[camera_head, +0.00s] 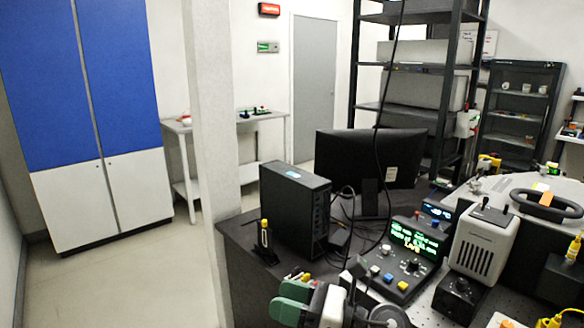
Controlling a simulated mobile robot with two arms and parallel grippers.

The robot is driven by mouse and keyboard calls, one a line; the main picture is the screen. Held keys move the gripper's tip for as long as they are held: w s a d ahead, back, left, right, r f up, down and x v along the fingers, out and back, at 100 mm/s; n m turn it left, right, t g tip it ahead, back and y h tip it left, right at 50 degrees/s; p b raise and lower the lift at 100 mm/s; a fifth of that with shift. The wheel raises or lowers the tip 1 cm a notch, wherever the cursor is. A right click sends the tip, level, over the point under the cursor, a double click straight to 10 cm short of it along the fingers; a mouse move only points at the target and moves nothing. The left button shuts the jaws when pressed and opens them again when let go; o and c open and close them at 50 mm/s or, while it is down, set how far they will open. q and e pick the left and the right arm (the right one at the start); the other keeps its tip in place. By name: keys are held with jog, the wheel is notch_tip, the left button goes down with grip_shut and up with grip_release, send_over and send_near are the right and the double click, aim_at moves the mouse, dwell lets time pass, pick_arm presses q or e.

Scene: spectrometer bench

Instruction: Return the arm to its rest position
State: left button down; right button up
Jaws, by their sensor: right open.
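My right gripper (284,299) shows at the bottom centre, its green-tipped fingers pointing left and apart, with nothing seen between them. Its white and dark wrist parts lie just to the right, and the rest of the arm is cut off by the lower edge. The gripper is in front of the bench (236,238) and overlaps its near edge in the picture. I cannot tell its height above the bench. My left gripper is not in view.
A black computer case (293,207) and a monitor (352,159) stand on the bench. A control box with a green display (414,238) and a grey instrument (482,243) are to the gripper's right. A white pillar (212,130) rises behind. Open floor (130,285) lies left.

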jog(key=s+d+f+m+t+h, duration=0.15)
jog(key=d+m+t+h, duration=0.3)
jog(key=m, duration=0.65)
jog(key=d+f+m+t+h, duration=0.35)
jog(key=d+m+h, duration=0.2)
jog(key=m, duration=0.55)
jog(key=d+f+m+t+h, duration=0.2)
jog(key=d+m+t+h, duration=0.3)
jog(key=m, duration=0.6)
jog(key=s+d+f+m+g+h, duration=0.25)
jog(key=s+f+m+g, duration=0.5)
jog(key=s, duration=0.45)
jog(key=s+d+f+m+g+h, duration=0.1)
jog(key=s+d+f+m+g, duration=0.3)
jog(key=s+f+m+g, duration=0.45)
jog(key=s+f+n, duration=0.2)
jog(key=f, duration=1.2)
jog(key=s+f+n, duration=0.1)
jog(key=s+f, duration=0.1)
jog(key=f, duration=1.1)
jog(key=s+d+f+g, duration=0.1)
jog(key=s+d+f, duration=0.1)
jog(key=s+f, duration=1.4)
jog(key=shift+s+d, duration=0.25)
jog(key=shift+d, duration=0.1)
